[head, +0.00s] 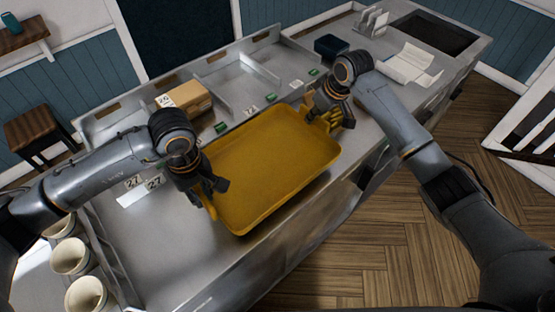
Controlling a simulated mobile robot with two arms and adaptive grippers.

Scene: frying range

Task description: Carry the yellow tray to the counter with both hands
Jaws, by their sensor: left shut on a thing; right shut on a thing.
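The yellow tray (270,166) is in the middle of the head view, over the metal counter (160,255). It looks empty. I cannot tell whether it rests on the counter or hangs slightly above it. My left gripper (212,196) is shut on the tray's left end, by the handle. My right gripper (329,114) is shut on the tray's right end, by the other handle. The fingertips are partly hidden by the grippers' own bodies.
A cardboard box (186,98) stands behind the tray near metal dividers (235,88). A dark blue container (331,46), a white paper (411,65) and a dark inset panel (432,33) are at the back right. Several cups (70,256) stand at the lower left. Wooden floor (380,235) is clear at right.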

